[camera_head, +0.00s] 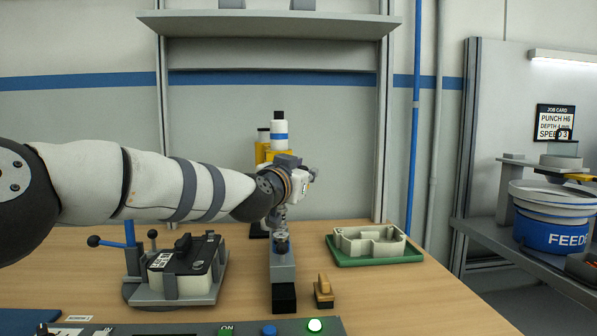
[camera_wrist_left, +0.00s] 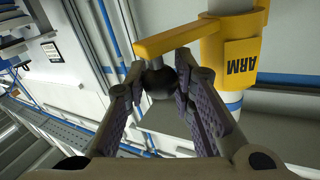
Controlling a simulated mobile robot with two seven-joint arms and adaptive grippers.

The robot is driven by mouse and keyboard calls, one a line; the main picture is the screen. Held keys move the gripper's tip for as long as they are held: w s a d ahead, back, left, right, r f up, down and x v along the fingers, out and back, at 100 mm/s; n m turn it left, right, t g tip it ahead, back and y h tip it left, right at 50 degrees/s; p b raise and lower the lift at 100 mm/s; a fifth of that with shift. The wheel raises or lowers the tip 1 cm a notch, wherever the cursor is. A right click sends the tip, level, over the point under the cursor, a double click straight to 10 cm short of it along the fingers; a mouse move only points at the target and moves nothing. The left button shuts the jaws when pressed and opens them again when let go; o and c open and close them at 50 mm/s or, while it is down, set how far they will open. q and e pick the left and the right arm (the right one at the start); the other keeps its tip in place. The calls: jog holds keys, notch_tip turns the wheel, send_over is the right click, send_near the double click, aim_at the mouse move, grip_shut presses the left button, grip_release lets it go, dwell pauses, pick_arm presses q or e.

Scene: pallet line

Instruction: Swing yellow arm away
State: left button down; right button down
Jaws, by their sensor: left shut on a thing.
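The yellow arm (camera_wrist_left: 185,38) crosses the upper part of the left wrist view, joined to a yellow collar marked ARM (camera_wrist_left: 240,62) around a white post with blue bands. A black ball knob (camera_wrist_left: 158,84) hangs under the arm's free end. My left gripper (camera_wrist_left: 158,76) has its fingers closed on this knob, one on each side. In the head view my left gripper (camera_head: 304,180) is in front of the post (camera_head: 279,131). It and my wrist hide much of the yellow part (camera_head: 262,154). My right gripper is not in view.
Below my arm, a grey-black clamp fixture (camera_head: 188,266) with a lever stands on the wooden table. A green tray with a pale insert (camera_head: 372,250) is right of the post. A small brown block (camera_head: 323,290) lies in front. A blue feeder bowl (camera_head: 553,234) is far right.

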pick_arm(q)
jog(key=shift+d, duration=0.15)
dwell(0.4)
jog(key=c, duration=1.7)
grip_release()
jog(key=o, duration=0.4)
jog(key=shift+w+d, duration=0.15)
jog(key=shift+d, duration=0.15)
jog(key=shift+c, duration=0.2)
jog(key=shift+a, duration=0.15)
jog(key=shift+s+a, duration=0.2)
jog(key=shift+s, duration=0.3)
jog(key=v, duration=1.1)
